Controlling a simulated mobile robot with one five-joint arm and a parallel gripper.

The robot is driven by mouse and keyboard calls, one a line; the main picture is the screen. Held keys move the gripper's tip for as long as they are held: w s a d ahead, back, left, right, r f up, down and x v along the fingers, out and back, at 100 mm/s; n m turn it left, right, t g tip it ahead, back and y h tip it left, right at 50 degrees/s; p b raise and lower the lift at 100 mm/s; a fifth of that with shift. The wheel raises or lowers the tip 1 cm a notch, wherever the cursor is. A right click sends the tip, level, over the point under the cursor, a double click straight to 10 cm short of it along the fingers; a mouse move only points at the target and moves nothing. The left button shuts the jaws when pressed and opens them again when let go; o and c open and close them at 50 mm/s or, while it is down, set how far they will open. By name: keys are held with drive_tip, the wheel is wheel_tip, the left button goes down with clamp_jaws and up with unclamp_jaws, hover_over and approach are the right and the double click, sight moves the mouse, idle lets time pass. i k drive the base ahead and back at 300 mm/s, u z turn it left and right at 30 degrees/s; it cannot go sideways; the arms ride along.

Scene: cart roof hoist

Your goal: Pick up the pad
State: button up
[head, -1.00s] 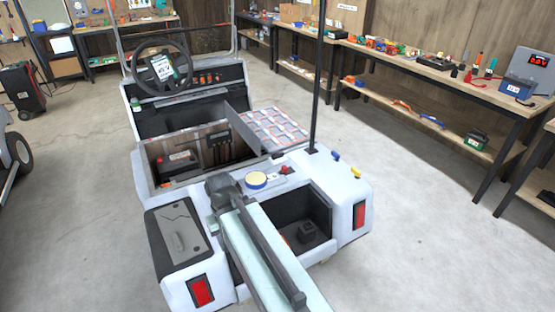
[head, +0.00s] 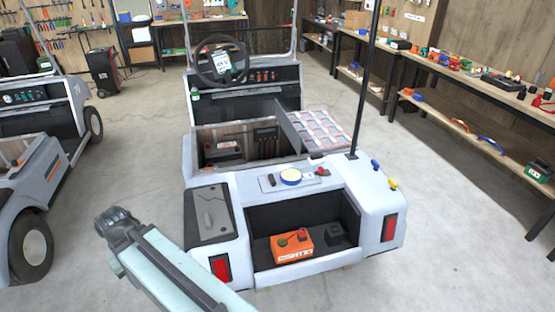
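No object is clearly recognisable as the pad. A dark panel with a handle (head: 209,214) lies on the rear left corner of the white cart (head: 380,190). My arm (head: 165,262) reaches up from the bottom edge, left of the cart, and ends in a dark joint. No gripper fingers can be made out, and nothing held is visible.
A thin black pole (head: 364,90) rises from the deck. Another cart (head: 30,200) stands at left. A workbench (head: 460,75) runs along the right. Open floor lies between.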

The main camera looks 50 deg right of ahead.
sight(317, 158)
drive_tip(key=u, duration=1.7)
drive_tip(key=k, duration=1.7)
drive_tip(key=z, duration=1.75)
drive_tip(key=i, duration=1.5)
